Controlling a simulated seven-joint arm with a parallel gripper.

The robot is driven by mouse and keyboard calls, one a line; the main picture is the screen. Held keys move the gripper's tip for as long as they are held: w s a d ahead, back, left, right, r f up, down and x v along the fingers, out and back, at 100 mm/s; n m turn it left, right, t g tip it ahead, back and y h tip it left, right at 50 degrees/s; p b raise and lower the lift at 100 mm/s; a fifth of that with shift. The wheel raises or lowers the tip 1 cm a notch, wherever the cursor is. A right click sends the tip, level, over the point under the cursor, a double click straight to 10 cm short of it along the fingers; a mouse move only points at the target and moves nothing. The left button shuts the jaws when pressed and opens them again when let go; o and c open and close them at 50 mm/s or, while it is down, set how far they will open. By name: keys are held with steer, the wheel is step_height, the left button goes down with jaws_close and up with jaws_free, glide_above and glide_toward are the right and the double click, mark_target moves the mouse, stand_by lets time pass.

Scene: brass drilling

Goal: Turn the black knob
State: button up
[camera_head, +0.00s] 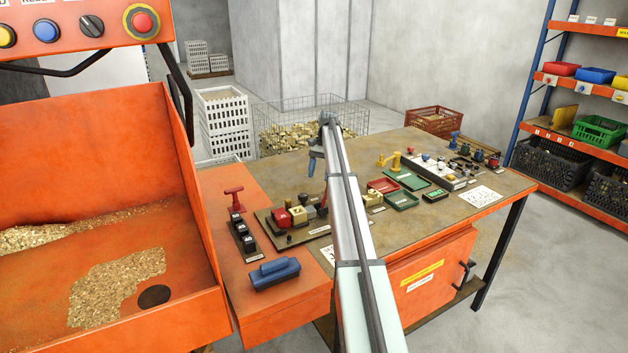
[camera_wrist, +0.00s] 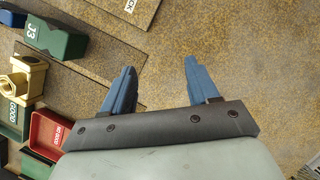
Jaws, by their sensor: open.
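The black knob (camera_head: 91,26) is on the orange control panel (camera_head: 60,52) at the top left of the head view. It is a round dark selector with a pale mark, between a blue button (camera_head: 46,31) and a red emergency stop (camera_head: 142,22). My gripper (camera_head: 312,167) is over the workbench, far to the right of the panel and lower in the picture. In the wrist view my gripper (camera_wrist: 160,68) has its two blue fingers apart with nothing between them. The knob is not in the wrist view.
The orange machine tray (camera_head: 190,200) with brass chips lies below the panel. Dark bent bars hang under the panel. The workbench (camera_head: 420,150) holds fixtures and small trays. A green block marked J3 (camera_wrist: 55,38) and a red tray (camera_wrist: 48,130) are left of my fingers.

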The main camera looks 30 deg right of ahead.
mark_target(305, 195)
steer(key=s+a+r+m+t, duration=0.3)
steer(key=s+a+r, duration=0.1)
steer(key=s+r, duration=0.7)
steer(key=w+a+f+m, duration=0.1)
steer(key=a+f+m, duration=0.1)
steer(key=f+m, duration=0.1)
steer(key=w+a+f+m, duration=0.1)
steer(key=a+f+m, duration=0.1)
steer(key=f, duration=0.3)
steer(key=w+a+f+m+t, duration=0.1)
steer(key=a+f+m, duration=0.1)
steer(key=f+m, duration=0.1)
steer(key=shift+f+m+y, duration=0.4)
steer(key=shift+f, duration=0.3)
steer(key=c, duration=1)
steer(key=shift+c, duration=0.2)
